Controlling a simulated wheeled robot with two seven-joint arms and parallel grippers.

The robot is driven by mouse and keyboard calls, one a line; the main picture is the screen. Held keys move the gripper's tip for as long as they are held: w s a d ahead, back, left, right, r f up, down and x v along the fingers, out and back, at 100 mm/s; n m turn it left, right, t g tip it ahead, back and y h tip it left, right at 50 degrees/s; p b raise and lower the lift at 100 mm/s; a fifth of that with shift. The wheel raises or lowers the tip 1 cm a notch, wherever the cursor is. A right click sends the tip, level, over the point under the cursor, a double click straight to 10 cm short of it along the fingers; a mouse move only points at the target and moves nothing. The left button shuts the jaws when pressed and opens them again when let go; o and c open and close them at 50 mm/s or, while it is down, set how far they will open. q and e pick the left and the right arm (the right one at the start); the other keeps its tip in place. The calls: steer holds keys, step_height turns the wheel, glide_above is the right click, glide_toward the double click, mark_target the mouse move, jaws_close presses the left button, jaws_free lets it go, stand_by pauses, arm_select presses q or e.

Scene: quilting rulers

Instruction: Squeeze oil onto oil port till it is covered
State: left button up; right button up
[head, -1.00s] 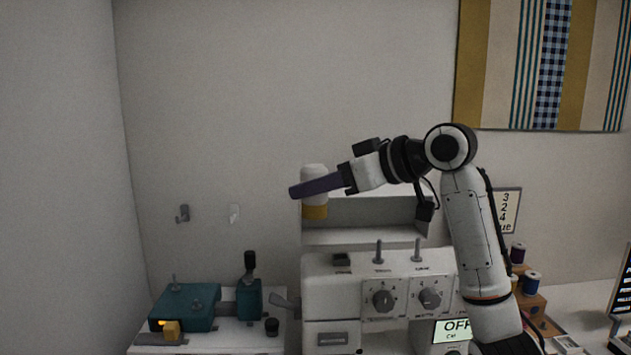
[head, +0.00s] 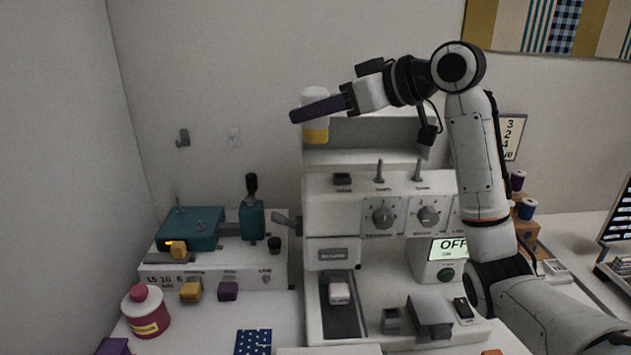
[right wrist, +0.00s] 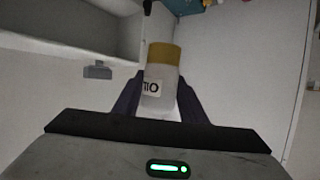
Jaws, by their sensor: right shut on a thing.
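My right gripper (head: 324,107) is shut on a white oil bottle (head: 316,96) with a yellow end. It holds the bottle in the air with the yellow end down, above the left part of the sewing machine's top (head: 320,192). The bottle also shows in the right wrist view (right wrist: 162,80) between the fingers (right wrist: 155,97), with its label partly visible. A small dark square fitting (head: 342,179) on the machine's top, below and right of the bottle, may be the oil port. No oil can be made out. My left gripper is not in view.
Two grey pins (head: 380,171) rise from the machine's top, right of the fitting. A white shelf-like part (head: 370,158) stands behind. A teal device (head: 190,230) is at left, with a pink jar (head: 146,310) in front. Thread spools (head: 526,209) stand at right.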

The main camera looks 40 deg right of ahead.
steer(key=c, duration=0.5)
stand_by(0.5)
